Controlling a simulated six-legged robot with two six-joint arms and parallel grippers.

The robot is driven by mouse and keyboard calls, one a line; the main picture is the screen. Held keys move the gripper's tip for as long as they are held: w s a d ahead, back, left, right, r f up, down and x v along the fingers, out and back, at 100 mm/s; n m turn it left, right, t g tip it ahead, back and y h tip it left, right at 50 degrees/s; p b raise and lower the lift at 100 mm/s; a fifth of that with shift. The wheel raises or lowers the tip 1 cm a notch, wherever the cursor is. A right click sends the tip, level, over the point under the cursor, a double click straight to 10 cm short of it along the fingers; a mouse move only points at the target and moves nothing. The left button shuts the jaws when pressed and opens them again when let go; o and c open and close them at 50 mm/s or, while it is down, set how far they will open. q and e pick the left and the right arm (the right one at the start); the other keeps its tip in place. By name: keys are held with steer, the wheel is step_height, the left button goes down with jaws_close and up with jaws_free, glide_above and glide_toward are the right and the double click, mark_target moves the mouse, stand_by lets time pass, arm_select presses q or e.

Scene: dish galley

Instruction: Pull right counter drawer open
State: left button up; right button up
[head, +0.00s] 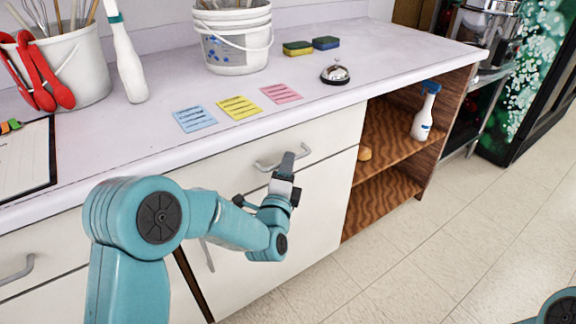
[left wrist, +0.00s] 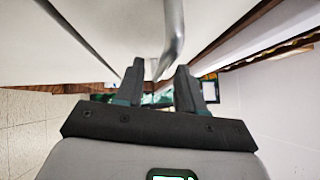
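The right counter drawer (head: 332,134) has a pale front below the countertop and looks closed, flush with the cabinet. Its curved metal handle (head: 268,165) is partly hidden by my left gripper (head: 286,167), which is at the handle's right part. In the left wrist view, my left gripper (left wrist: 160,72) has its two dark fingers apart. The grey handle (left wrist: 174,35) comes down between them, with a gap visible beside it; I cannot tell whether either finger touches it. My right gripper is not in view.
The white countertop (head: 330,103) holds sticky notes (head: 239,107), a bell (head: 335,73), sponges (head: 298,48), a bucket (head: 234,45) and a white bottle (head: 128,65). Open wooden shelves (head: 395,145) with a spray bottle (head: 424,115) stand right of the drawer. The tiled floor (head: 430,245) in front is clear.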

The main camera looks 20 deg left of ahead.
arm_select(q)
steer(key=shift+w+r, duration=0.1)
steer(key=shift+w, duration=0.4)
steer(key=shift+c, duration=0.3)
jaws_close()
